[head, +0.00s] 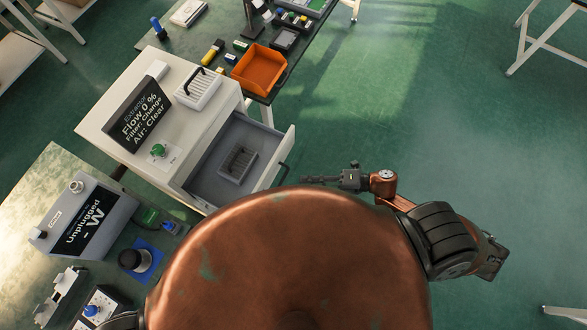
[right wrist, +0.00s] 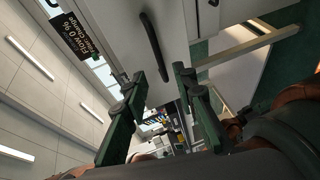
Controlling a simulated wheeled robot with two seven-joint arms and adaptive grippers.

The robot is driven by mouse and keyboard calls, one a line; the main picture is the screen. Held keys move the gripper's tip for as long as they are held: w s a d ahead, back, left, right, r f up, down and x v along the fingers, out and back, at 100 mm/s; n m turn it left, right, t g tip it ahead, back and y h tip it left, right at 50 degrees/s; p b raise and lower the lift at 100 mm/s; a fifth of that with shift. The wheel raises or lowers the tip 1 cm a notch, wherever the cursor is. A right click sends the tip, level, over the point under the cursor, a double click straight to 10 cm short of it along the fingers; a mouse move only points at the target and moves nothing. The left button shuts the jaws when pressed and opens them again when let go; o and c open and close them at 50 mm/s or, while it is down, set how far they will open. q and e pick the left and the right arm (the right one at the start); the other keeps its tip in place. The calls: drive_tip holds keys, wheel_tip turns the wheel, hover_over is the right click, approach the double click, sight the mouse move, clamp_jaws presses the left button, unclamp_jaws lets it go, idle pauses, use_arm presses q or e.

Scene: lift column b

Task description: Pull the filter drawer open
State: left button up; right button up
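The white extractor cabinet (head: 195,130) stands left of centre in the head view. Its filter drawer (head: 262,135) is pulled out, with a grey slotted filter (head: 238,163) lying inside. The dark bar handle (head: 283,174) is on the drawer's front. My right gripper (head: 312,180) is just right of the handle in the head view. In the right wrist view the fingers are spread, and the handle (right wrist: 152,45) lies ahead of the gap between them, seemingly not gripped. My left gripper is not in view.
A white slotted filter (head: 198,92) and a display (head: 138,115) reading "Flow 0 %" and "Filter: Change" are on the cabinet. An orange bin (head: 260,70) is on the bench behind. A grey "Unplugged" unit (head: 85,220) stands at left.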

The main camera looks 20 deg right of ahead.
drive_tip(key=shift+v, duration=1.25)
drive_tip(key=w+d+f+m+t+h, duration=0.2)
drive_tip(key=w+d+f+m+h, duration=0.1)
drive_tip(key=w+d+f+m, duration=0.25)
drive_tip(key=w+d+f+m+t+h, duration=0.2)
drive_tip(key=d+f+m+t+h, duration=0.25)
drive_tip(key=f, duration=0.45)
drive_tip(key=s+d+f+m+g+h, duration=0.25)
drive_tip(key=d+f+m, duration=0.2)
drive_tip(key=f, duration=0.35)
drive_tip(key=s+d+f+m+g+h, duration=0.1)
drive_tip(key=s+d+f+m+h, duration=0.2)
drive_tip(key=d+f, duration=0.35)
drive_tip(key=s+f+m+g+h, duration=0.1)
drive_tip(key=s+f+m+g, duration=0.1)
drive_tip(key=s+f+m, duration=0.5)
drive_tip(key=s+a+f+m+g, duration=0.2)
drive_tip(key=s+f, duration=0.4)
drive_tip(key=s, duration=0.5)
drive_tip(key=s+a+f+m+g, duration=0.2)
drive_tip(key=s+a+f+g, duration=0.2)
drive_tip(key=s+f, duration=0.3)
drive_tip(key=s, duration=0.5)
drive_tip(key=shift+s+a+f+g+h, duration=0.15)
drive_tip(key=shift+s+a+g+h, duration=0.05)
drive_tip(key=shift+s+g+h, duration=0.2)
